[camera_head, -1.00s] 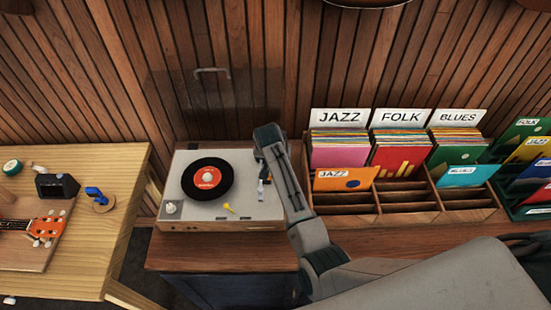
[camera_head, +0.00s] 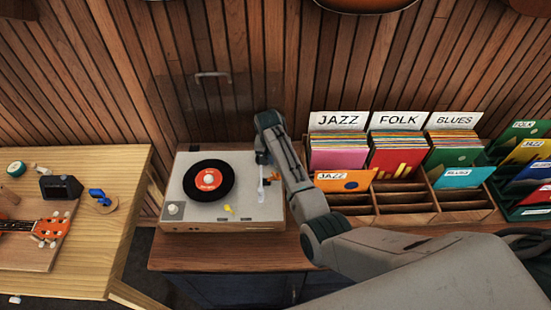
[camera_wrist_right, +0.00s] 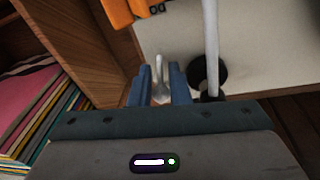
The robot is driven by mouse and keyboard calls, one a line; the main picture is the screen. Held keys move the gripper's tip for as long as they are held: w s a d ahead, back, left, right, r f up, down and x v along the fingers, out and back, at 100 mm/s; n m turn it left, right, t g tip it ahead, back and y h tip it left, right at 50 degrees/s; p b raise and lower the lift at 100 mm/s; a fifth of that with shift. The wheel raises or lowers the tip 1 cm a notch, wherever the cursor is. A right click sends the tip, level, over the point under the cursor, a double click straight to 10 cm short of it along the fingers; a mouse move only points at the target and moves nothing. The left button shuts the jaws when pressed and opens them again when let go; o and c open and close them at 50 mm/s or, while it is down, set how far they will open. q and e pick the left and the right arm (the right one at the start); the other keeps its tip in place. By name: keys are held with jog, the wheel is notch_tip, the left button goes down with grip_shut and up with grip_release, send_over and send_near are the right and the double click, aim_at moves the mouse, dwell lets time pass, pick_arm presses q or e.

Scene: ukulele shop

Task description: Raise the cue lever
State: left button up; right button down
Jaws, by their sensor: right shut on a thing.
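The turntable (camera_head: 238,205) stands on a wooden cabinet, with a black record with a red label (camera_head: 208,180) on its platter. Its white tonearm (camera_head: 261,188) runs along the right side of the deck. My right gripper reaches down over the tonearm side of the deck. In the right wrist view, my right gripper's blue fingers (camera_wrist_right: 159,85) are shut on the slim pale cue lever (camera_wrist_right: 158,68). The tonearm's tube (camera_wrist_right: 211,45) passes close beside the fingers, on the right. The lever's lower end is hidden between the fingers. My left gripper is out of view.
A wooden record crate (camera_head: 410,215) stands close to the turntable on the right, with an orange JAZZ sleeve (camera_head: 345,181) nearby. A raised clear lid (camera_head: 215,100) stands behind the deck. A wooden workbench (camera_head: 110,200) with an orange ukulele is at the left.

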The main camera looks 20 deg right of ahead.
jog(key=c, duration=1.4)
grip_release()
jog(key=shift+c, duration=0.2)
jog(key=shift+r, duration=0.15)
notch_tip(320, 180, up, 10)
jog(key=a+b, duration=0.1)
jog(key=b, duration=0.2)
jog(key=shift+s+a+r, duration=0.2)
jog(key=shift+s+r, duration=0.05)
jog(key=shift+s, duration=0.15)
jog(key=shift+f, duration=0.1)
